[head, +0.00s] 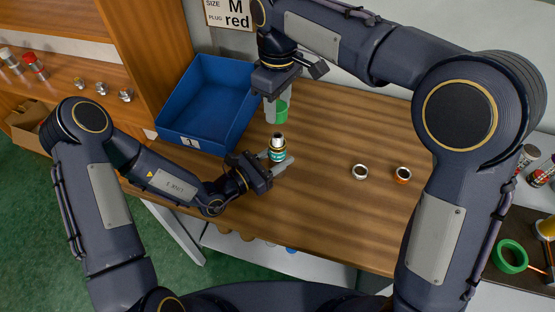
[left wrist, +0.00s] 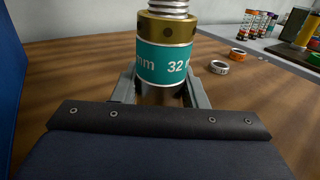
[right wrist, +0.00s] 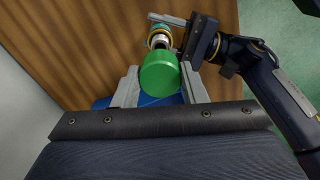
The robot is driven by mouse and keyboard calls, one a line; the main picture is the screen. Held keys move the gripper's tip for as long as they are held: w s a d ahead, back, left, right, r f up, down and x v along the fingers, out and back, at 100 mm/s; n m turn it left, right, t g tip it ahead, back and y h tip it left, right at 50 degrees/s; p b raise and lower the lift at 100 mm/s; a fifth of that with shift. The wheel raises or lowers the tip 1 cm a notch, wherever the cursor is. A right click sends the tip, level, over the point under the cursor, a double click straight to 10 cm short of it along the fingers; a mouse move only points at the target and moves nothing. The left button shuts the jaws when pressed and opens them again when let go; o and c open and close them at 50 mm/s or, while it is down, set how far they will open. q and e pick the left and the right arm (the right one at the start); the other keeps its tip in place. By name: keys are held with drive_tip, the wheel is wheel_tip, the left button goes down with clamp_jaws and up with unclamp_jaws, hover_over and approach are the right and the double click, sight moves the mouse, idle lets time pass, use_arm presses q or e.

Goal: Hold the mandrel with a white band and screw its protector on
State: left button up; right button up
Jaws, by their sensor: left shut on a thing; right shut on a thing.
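The mandrel (head: 278,151) stands upright in my left gripper (head: 277,162), just above the table. In the left wrist view the mandrel (left wrist: 165,62) has a teal label reading "32", a brass collar and a bare threaded top. I cannot make out a separate white band on it. My right gripper (head: 277,103) is shut on the green protector (head: 281,112), a round cap. In the head view the protector is above the mandrel, apart from its thread. In the right wrist view the green protector (right wrist: 160,75) partly hides the mandrel (right wrist: 159,38).
A white-banded ring (head: 360,172) and an orange-banded ring (head: 402,174) lie on the wooden table (head: 340,215) to the right. A blue bin (head: 206,103) labelled 1 stands at left. A sign (head: 229,12) reads "M red". The table's right middle is mostly clear.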

sight(278, 135)
use_arm(q)
clamp_jaws()
use_arm(e)
drive_tip(key=shift+f, duration=2.5)
drive_tip(key=shift+f, duration=0.1)
drive_tip(key=shift+f, duration=0.75)
drive_tip(key=shift+f, duration=0.6)
